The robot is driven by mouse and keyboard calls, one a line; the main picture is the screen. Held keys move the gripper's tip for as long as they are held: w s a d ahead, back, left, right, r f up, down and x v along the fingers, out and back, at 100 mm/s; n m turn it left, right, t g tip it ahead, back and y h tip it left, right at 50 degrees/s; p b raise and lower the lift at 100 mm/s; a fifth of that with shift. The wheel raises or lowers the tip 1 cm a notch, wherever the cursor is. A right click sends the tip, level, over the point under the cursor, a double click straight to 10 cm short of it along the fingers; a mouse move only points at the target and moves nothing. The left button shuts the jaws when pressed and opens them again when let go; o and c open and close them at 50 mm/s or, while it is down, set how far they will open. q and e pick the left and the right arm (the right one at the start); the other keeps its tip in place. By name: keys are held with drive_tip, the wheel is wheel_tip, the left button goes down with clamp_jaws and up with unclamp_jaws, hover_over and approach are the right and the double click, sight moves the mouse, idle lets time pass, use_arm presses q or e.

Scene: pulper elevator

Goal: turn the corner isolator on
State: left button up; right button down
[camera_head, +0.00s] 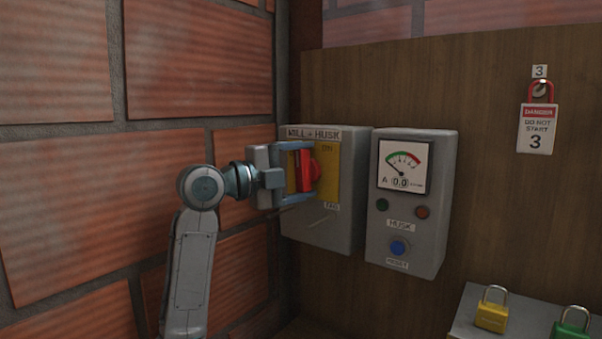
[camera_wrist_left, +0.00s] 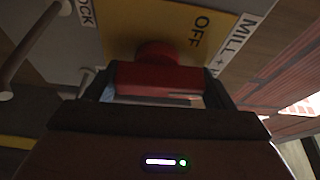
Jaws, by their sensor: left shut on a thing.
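The corner isolator is a grey box (camera_head: 345,228) labelled MILL + HUSK, with a yellow plate (camera_head: 329,178) and a red handle (camera_head: 315,170). It is mounted in the corner beside the brick wall. My left gripper (camera_head: 300,172) comes in from the left with its fingers around the red handle, shut on it. The handle looks about upright in the head view. In the left wrist view the red handle (camera_wrist_left: 158,78) lies between the fingertips, and the word OFF shows on the yellow plate (camera_wrist_left: 190,30) beside it. My right gripper is out of view.
Right of the isolator is a grey HUSK meter box (camera_head: 413,210) with a dial reading 0.0 and a blue button (camera_head: 399,248). A red padlock (camera_head: 541,90) with a danger tag (camera_head: 536,129) hangs on the wooden board. Yellow (camera_head: 491,312) and green (camera_head: 571,328) padlocks are lower right.

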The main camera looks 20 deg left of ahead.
use_arm(q)
drive_tip(key=shift+m, duration=0.5)
drive_tip(key=o, duration=1)
